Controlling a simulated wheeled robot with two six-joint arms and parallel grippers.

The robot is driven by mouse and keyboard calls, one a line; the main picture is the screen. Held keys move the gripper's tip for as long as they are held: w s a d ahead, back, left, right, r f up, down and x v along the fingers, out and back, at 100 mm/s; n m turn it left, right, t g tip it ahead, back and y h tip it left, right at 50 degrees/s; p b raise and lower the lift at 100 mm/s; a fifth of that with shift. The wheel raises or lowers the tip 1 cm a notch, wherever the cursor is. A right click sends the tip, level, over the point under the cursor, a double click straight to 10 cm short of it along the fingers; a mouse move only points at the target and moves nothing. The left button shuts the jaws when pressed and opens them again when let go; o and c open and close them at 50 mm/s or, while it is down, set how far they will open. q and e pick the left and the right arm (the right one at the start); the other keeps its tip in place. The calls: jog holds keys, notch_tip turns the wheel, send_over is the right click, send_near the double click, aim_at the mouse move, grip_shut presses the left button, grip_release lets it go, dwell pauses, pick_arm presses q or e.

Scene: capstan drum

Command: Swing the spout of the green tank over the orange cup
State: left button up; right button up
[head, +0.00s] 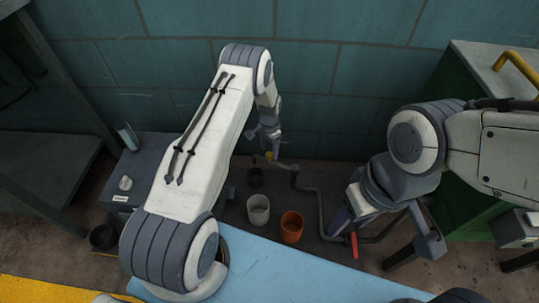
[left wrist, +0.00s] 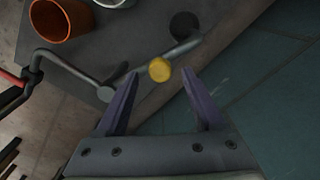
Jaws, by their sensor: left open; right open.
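The green tank (head: 461,92) stands at the right, partly hidden by my right arm. A grey jointed pipe (head: 319,196) runs along the dark surface; its far arm, which looks like the spout, carries a yellow knob (head: 268,156). In the left wrist view, the spout's end (left wrist: 190,45) is near a black cup (left wrist: 184,25), away from the orange cup (head: 291,227). The orange cup also shows in the left wrist view (left wrist: 62,20). My left gripper (left wrist: 160,73) is open, with the yellow knob between or just beyond its fingertips. My right gripper (head: 341,222) is open near a red handle (head: 354,245).
A pale grey cup (head: 258,210) stands between the black cup and the orange cup. A grey box with a knob (head: 128,178) is at the left. A teal wall (head: 330,70) closes the back. A light blue surface (head: 290,275) lies in front.

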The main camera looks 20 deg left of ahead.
pick_arm(q)
jog(key=shift+f, duration=0.95)
grip_shut()
dwell(0.8)
